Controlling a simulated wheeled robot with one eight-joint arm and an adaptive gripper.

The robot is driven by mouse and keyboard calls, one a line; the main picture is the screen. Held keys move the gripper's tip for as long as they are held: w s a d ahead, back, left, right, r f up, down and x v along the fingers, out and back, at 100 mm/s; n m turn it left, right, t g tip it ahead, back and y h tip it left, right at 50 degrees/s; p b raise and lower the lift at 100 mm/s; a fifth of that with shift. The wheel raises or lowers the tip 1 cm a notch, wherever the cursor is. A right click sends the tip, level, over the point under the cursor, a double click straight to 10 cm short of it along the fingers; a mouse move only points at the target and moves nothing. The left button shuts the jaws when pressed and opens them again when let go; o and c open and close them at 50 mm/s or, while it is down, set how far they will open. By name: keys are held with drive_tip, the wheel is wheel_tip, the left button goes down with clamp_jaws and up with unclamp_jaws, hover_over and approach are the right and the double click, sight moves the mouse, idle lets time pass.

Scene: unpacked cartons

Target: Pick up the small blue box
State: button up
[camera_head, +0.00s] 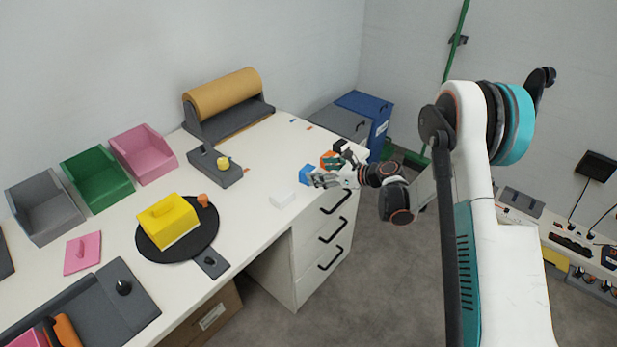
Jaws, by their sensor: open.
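The small blue box (305,173) sits on the white table near its right edge, in the head view. My gripper (318,180) reaches in from the right, with its fingers close beside the blue box. The fingers are open, and nothing shows held between them. The fingers partly overlap the box in this view, so I cannot tell whether they touch it.
An orange item (328,161) and a black item (340,146) lie close behind the gripper. A white block (283,198) is left of it. A grey dispenser (216,168), paper roll holder (228,103) and yellow box (168,222) stand further left on the white table (262,160).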

sight(312, 171)
drive_tip(key=b+x, duration=0.2)
drive_tip(key=x, duration=0.2)
drive_tip(key=shift+s+a+f, duration=0.1)
drive_tip(key=shift+a+f, duration=0.1)
drive_tip(key=shift+w+a, duration=0.25)
drive_tip(key=shift+a, duration=0.05)
drive_tip(key=c, duration=1)
